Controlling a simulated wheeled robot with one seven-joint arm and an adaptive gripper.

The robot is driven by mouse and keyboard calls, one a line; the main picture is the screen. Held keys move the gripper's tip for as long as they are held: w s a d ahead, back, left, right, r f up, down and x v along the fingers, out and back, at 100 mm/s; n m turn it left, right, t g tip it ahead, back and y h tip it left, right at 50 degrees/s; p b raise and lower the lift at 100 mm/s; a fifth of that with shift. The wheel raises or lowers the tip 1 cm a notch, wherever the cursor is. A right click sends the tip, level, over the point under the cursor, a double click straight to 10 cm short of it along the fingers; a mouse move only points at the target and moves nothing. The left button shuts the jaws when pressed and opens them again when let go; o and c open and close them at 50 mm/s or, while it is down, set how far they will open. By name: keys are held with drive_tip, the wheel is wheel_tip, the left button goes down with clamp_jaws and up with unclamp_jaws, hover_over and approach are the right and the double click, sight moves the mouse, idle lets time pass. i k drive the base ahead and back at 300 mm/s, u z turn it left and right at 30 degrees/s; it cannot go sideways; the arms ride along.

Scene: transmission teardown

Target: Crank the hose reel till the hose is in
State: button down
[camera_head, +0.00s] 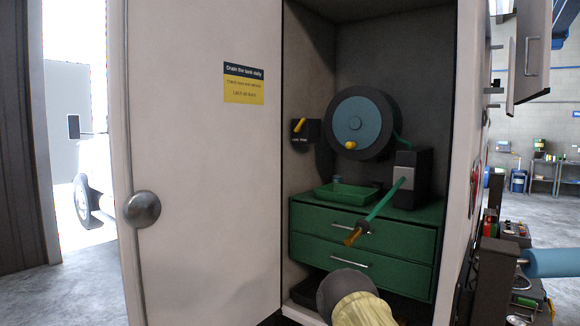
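The hose reel (358,118) is a dark disc with a blue hub, mounted on the back wall inside an open cabinet. A small yellow crank knob (350,145) sits low on the hub. The teal hose (387,198) runs from the reel to a grey-and-black guide block (415,178), then hangs out forward and down to the left. It ends in a brass-coloured nozzle (352,237) in front of the green drawers.
A green tray (345,195) stands on the green drawer unit (315,216). A black box with a yellow lever (300,126) is on the left wall. The wide cabinet door (200,180) fills the left. A dark rounded shape with a pale yellow part (362,310) blocks the bottom centre.

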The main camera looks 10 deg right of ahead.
sight(360, 121)
drive_tip(key=k, duration=1.05)
drive_tip(key=u, duration=0.4)
drive_tip(key=i, duration=1.8)
drive_tip(key=z, duration=0.65)
